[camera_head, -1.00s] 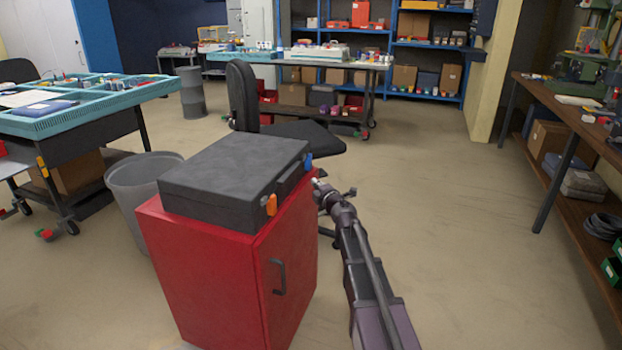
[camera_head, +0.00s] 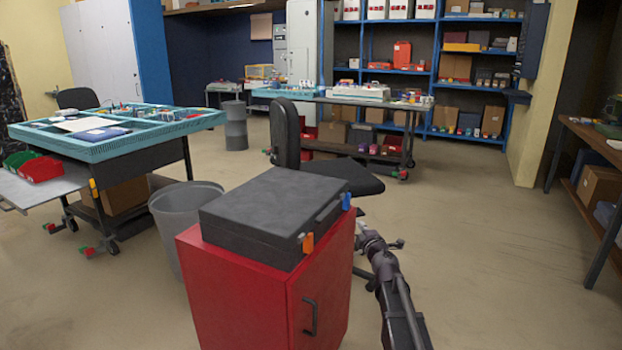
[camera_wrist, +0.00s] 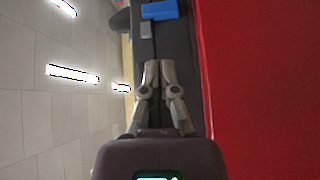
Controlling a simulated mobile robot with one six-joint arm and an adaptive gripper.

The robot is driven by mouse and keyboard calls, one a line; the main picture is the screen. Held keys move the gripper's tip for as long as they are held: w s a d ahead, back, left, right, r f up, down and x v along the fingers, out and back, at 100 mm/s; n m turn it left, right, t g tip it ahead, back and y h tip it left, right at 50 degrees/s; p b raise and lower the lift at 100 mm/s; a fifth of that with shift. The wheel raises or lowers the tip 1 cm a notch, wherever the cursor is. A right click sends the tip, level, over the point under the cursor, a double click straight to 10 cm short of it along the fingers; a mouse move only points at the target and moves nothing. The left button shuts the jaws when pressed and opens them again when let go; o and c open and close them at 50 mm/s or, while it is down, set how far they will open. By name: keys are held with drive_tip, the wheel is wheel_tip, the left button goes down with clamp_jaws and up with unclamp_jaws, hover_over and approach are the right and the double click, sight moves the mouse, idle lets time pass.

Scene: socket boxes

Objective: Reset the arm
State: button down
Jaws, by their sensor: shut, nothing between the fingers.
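My arm reaches up from the lower right in the head view, to the right of the red cabinet (camera_head: 255,295). My gripper (camera_head: 362,228) is at its far end, beside the cabinet's right side. In the wrist view the two fingers of my gripper (camera_wrist: 159,64) are together with nothing between them. A closed black case (camera_head: 270,212) lies on top of the cabinet, with an orange latch (camera_head: 307,243) and a blue latch (camera_head: 346,201). The blue latch (camera_wrist: 160,10) also shows in the wrist view beyond the fingertips. The fingers look apart from the case, but the exact gap is unclear.
A grey bin (camera_head: 184,215) stands left of the cabinet. A black chair (camera_head: 340,175) is close behind it. A teal-topped workbench (camera_head: 120,149) is at the left, and a brown bench (camera_head: 590,140) at the right. The floor (camera_head: 480,260) right of my arm is clear.

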drive_tip(key=s+d+f+m+g+h, duration=0.4)
drive_tip(key=s+f+m, duration=0.15)
drive_tip(key=m, duration=0.25)
drive_tip(key=s+d+f+m+g+h, duration=0.4)
drive_tip(key=s+m+h, duration=0.1)
drive_tip(key=s+m, duration=0.2)
drive_tip(key=s+a+f+m+g+y, duration=0.25)
drive_tip(key=s+a+f+g, duration=0.25)
drive_tip(key=s, duration=0.4)
drive_tip(key=s+a+f+m+g+y, duration=0.1)
drive_tip(key=s+a+f+g+y, duration=0.3)
drive_tip(key=s, duration=0.6)
wheel_tip(320, 180, up, 31)
drive_tip(key=s+a+g+p, duration=0.1)
drive_tip(key=p, duration=3)
drive_tip(key=shift+s+a+f, duration=0.2)
drive_tip(key=shift+s+a, duration=0.05)
drive_tip(key=shift+a, duration=0.1)
